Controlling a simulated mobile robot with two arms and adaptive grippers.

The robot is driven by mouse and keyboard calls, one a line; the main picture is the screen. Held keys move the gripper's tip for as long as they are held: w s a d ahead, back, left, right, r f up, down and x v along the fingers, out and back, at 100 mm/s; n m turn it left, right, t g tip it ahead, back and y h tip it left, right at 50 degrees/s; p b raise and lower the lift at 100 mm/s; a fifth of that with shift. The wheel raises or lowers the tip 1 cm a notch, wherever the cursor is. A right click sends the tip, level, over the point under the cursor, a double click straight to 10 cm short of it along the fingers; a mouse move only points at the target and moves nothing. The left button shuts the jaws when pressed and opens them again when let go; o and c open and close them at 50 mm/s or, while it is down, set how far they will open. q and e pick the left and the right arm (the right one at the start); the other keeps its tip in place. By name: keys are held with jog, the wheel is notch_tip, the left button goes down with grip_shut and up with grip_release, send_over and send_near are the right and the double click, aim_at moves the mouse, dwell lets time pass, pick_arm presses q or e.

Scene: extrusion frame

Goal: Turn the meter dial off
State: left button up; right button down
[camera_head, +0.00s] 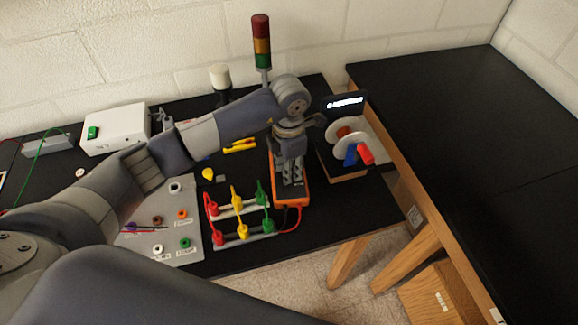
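The orange handheld meter (303,193) lies on the black bench, right of the middle, with a red lead coming from its lower end. My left arm reaches in from the left. My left gripper (292,180) is over the meter, its fingers pointing down at the meter's face. The fingers are close together, and I cannot tell how far apart they are or whether they touch it. The dial is hidden by the gripper. My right gripper is not in view.
A rack with red, yellow and green clips (243,238) stands left of the meter. A grey panel with sockets (190,218) is farther left. A spool holder (343,172) stands close on the right. Behind are a signal tower (261,42) and white box (115,130). The right-hand table (460,130) is largely clear.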

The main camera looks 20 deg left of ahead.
pick_arm(q)
jog(key=shift+n+b, duration=0.75)
jog(key=shift+n, duration=0.35)
jog(key=n+b, duration=0.1)
jog(key=n, duration=0.1)
jog(key=shift+f+n, duration=0.1)
jog(key=shift+n, duration=0.2)
jog(key=n+b, duration=0.2)
jog(key=n, duration=0.1)
jog(key=shift+n, duration=0.3)
jog(key=shift+n+b, duration=0.35)
jog(key=shift+n, duration=0.55)
jog(key=o, duration=1.1)
